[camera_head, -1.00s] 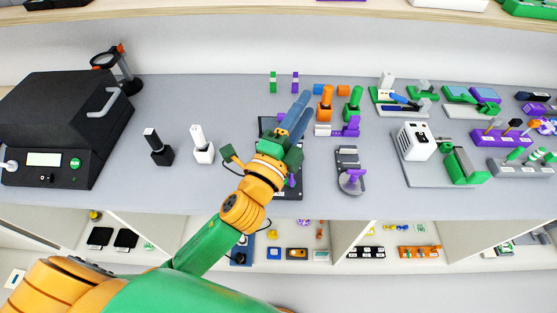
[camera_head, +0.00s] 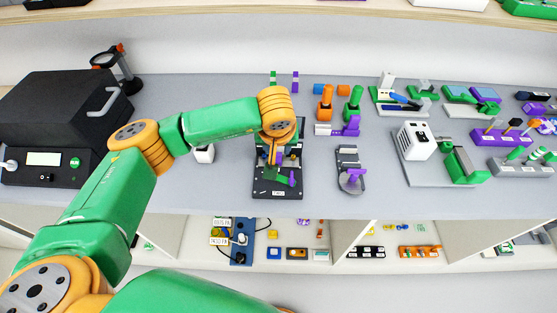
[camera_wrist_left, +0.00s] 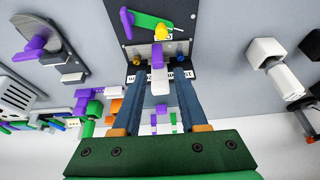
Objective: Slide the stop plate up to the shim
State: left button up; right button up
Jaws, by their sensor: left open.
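A black fixture board (camera_head: 277,194) with a small white label lies flat near the front of the bench, partly under my left arm. It also shows in the wrist view (camera_wrist_left: 118,12). I cannot tell surely which part is the stop plate or the shim. My left gripper (camera_wrist_left: 159,75) points down at the board with its blue-grey fingers apart. A purple-topped white piece (camera_wrist_left: 159,57) shows between them, not visibly clamped. My right gripper is out of view.
A grey holder with a purple handle (camera_head: 351,178) stands to the right. A black machine (camera_head: 62,110) fills the far left. Bare bench lies left of the board.

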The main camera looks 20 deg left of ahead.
aim_at(279, 155)
pick_arm(q)
jog(key=b+x, duration=0.2)
jog(key=x, duration=0.1)
jog(key=b+x, duration=0.2)
jog(key=x, duration=0.1)
jog(key=shift+w+d+f, duration=0.1)
jog(key=shift+d+f, duration=0.05)
jog(key=shift+f, duration=0.25)
grip_shut()
